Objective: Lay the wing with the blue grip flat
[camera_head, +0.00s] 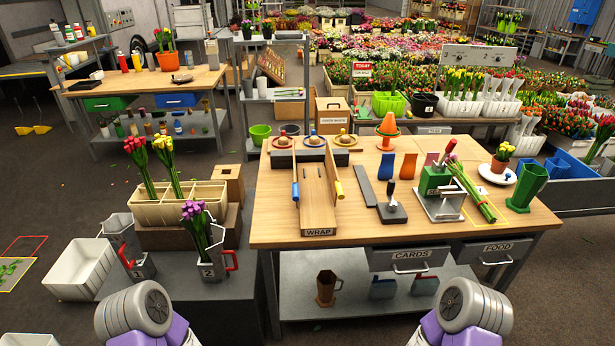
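The wooden wrap station (317,205), marked WRAP, stands on the middle table. Its left wing (295,165) is a thin board seen nearly edge-on, standing up along the left side of the bed. The blue grip (295,190) is at this wing's near end. The opposite wing (331,163) also stands up along the right side, with a yellow grip (339,190). The bed between them looks empty. Neither gripper is in view; only parts of my two arms show at the bottom left and bottom right.
Left of the station the wooden table top (268,205) is clear. To the right are a dark grey flat bar (366,187), a stamp-like block (392,211) and a green clamp (434,182) beside tied tulips (470,190).

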